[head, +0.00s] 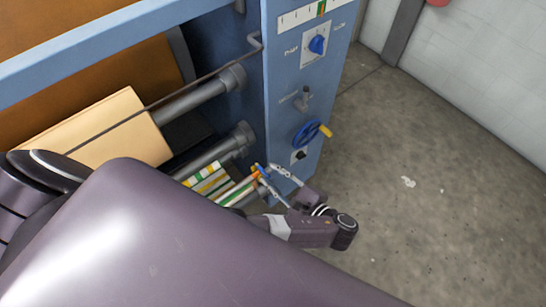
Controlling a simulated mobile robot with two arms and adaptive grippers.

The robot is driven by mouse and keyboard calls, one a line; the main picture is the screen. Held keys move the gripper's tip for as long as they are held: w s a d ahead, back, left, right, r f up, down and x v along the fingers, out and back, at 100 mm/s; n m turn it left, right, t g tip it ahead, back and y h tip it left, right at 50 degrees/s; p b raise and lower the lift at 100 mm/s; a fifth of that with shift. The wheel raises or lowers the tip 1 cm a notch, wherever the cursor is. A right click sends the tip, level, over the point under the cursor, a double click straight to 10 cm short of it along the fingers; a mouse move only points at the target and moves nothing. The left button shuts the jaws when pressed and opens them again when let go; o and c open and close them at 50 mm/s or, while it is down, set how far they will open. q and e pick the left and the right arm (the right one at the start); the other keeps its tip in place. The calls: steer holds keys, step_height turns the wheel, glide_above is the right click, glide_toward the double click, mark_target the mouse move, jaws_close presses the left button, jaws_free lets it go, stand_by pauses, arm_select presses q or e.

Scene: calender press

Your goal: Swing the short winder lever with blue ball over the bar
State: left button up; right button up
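The blue press (283,150) fills the upper left, with its rollers on the left and its control panel on the right. My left gripper (266,173) is low at the panel's left edge. Its two slim grey fingers are apart, with their tips near a small blue and orange part (257,171) at the ends of the striped bars. This small blue part may be the lever's ball, but it is too small to tell, and I cannot tell whether a finger touches it. The lever's arm does not show clearly. My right gripper is out of view.
The panel carries a blue knob (317,44), a grey lever (303,98) and a blue handwheel (306,134) with a yellow grip, just above my gripper. Green, yellow and white striped bars (212,183) lie left of it. Bare concrete floor (420,150) is free at right.

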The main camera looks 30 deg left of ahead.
arm_select(q)
step_height(320, 180, up, 8)
steer(key=shift+f, duration=0.2)
stand_by(0.8)
